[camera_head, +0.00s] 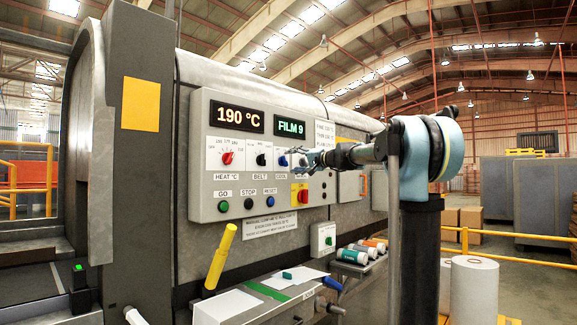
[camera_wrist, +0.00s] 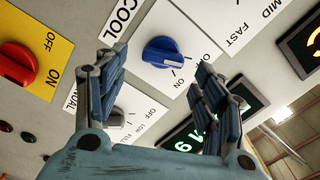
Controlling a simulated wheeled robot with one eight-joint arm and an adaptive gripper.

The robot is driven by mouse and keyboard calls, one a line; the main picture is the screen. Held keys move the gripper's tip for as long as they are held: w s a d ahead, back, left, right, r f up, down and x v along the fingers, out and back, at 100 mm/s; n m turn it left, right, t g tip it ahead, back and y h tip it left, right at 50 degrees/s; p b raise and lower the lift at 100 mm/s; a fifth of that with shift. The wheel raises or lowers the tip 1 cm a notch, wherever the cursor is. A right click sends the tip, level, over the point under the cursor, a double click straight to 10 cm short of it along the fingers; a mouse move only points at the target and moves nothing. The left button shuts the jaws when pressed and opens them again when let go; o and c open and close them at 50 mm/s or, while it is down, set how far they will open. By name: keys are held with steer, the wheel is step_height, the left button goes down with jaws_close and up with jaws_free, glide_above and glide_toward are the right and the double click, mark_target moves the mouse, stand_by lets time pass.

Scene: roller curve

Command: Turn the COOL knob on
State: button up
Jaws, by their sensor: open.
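The COOL knob (camera_head: 283,160) is a small blue knob on the grey control panel (camera_head: 207,170). In the wrist view the blue knob (camera_wrist: 158,52) sits on a white plate beside the COOL label (camera_wrist: 122,18). ON and OFF are printed on the plate to its right and below. Its pale pointer line faces right; I cannot tell surely which label it marks. My gripper (camera_head: 312,158) is in front of the panel. In the wrist view my gripper (camera_wrist: 160,85) is open, with a finger either side below the knob, apart from it.
A red knob on a yellow plate (camera_wrist: 17,70) and a grey knob (camera_wrist: 115,118) are close by in the wrist view. The red HEAT knob (camera_head: 227,158) and black BELT knob (camera_head: 261,160) are left of COOL. A yellow-handled lever (camera_head: 221,256) stands below the panel.

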mark_target(284, 161)
steer(key=shift+x, duration=1.8)
steer(key=c, duration=1.1)
